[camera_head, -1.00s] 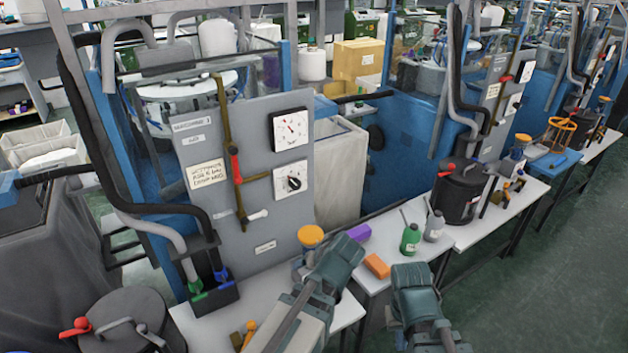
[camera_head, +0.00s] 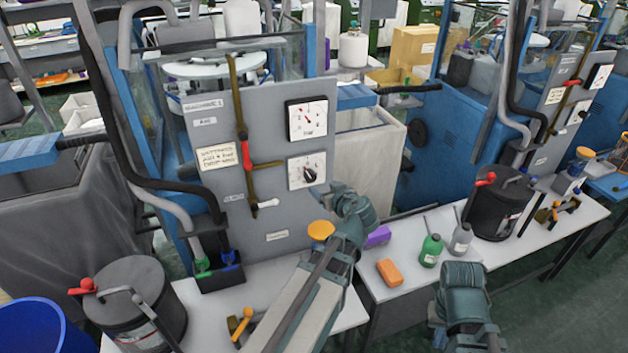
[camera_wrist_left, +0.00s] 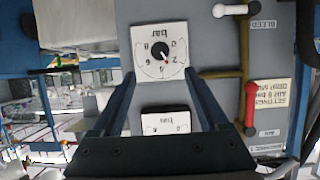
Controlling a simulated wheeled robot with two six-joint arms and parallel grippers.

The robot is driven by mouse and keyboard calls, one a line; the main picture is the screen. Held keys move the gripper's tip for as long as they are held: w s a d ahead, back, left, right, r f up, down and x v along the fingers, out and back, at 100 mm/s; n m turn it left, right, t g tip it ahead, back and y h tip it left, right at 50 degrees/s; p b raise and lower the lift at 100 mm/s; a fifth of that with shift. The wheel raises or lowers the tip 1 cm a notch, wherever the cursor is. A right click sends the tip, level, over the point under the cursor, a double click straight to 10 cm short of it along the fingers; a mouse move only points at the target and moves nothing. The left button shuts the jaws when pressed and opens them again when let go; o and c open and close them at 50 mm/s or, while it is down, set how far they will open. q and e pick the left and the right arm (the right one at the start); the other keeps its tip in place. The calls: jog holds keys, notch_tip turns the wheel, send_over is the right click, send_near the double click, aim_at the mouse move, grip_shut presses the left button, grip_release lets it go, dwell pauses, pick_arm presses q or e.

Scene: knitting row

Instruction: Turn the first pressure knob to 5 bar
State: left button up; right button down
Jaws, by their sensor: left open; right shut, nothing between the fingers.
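The pressure knob (camera_head: 308,174) is black on a white square dial, low on the grey panel labelled machine 1 (camera_head: 265,205). A white gauge (camera_head: 307,120) with a red needle, marked bar, sits above it. In the head view the left gripper (camera_head: 320,193) is just below right of the dial.
A red-handled valve (camera_head: 245,155) and a white bleed handle (camera_head: 268,203) are on the panel's left. An orange block (camera_head: 389,272), a purple block (camera_head: 378,237) and a green bottle (camera_head: 431,250) stand on the bench. A dark lidded pot (camera_head: 140,305) is at the left.

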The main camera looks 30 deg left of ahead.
aim_at(312, 178)
pick_arm(q)
jog(key=b+x, duration=0.4)
jog(key=x, duration=0.8)
jog(key=shift+s+a+f, duration=0.1)
grip_shut()
